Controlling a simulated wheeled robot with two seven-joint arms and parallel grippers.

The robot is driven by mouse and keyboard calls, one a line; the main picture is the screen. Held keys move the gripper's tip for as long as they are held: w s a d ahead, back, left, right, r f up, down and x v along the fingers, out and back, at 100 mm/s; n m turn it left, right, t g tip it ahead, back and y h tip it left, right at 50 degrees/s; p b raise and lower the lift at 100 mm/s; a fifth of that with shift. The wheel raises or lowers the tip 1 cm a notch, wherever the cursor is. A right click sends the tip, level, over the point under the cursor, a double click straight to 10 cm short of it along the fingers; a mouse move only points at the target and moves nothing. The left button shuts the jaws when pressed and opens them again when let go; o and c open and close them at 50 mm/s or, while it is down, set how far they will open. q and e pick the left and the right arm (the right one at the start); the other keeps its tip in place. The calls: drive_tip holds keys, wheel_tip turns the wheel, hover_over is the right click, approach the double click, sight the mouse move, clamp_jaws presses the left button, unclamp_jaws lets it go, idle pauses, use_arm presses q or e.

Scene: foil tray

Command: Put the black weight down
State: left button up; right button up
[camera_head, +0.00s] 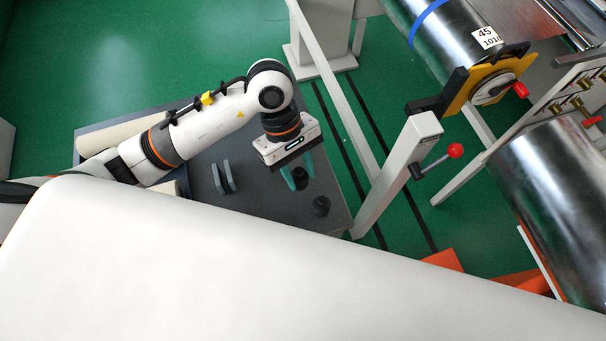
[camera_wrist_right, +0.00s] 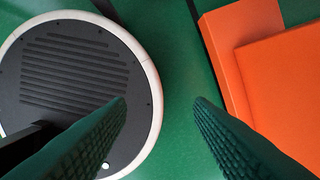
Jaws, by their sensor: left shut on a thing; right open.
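My left gripper (camera_head: 297,178) is shut on a small black weight (camera_head: 300,174), its teal fingers on either side of it. The weight is over the dark grey table top (camera_head: 255,205); I cannot tell whether it touches the surface. The right gripper is hidden in the head view.
Two upright grey plates (camera_head: 224,177) stand left of the weights. A light grey post with a red-knobbed lever (camera_head: 455,151) rises beyond the table's right edge, near large metal rolls (camera_head: 550,185). Orange blocks (camera_wrist_right: 262,75) lie on the green floor. My white body covers the lower head view.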

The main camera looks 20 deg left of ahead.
sight(297, 180)
use_arm(q)
drive_tip(key=f, duration=0.1)
drive_tip(key=s+f, duration=0.1)
drive_tip(key=f, duration=0.1)
drive_tip(key=shift+f+p, duration=0.2)
drive_tip(key=shift+p, duration=0.15)
drive_tip(key=shift+w+f+p, duration=0.15)
drive_tip(key=shift+f+p, duration=0.1)
drive_tip(key=shift+f, duration=0.75)
drive_tip(key=shift+w+f+p, duration=0.1)
drive_tip(key=shift+f+p, duration=0.1)
drive_tip(key=shift+f, duration=0.95)
drive_tip(key=o, duration=1.2)
use_arm(e)
drive_tip(key=s, duration=0.1)
drive_tip(key=s+r, duration=0.1)
drive_tip(key=s, duration=0.1)
drive_tip(key=shift+d+r, duration=0.25)
drive_tip(key=shift+d, duration=0.05)
use_arm(q)
drive_tip(key=shift+r, duration=0.1)
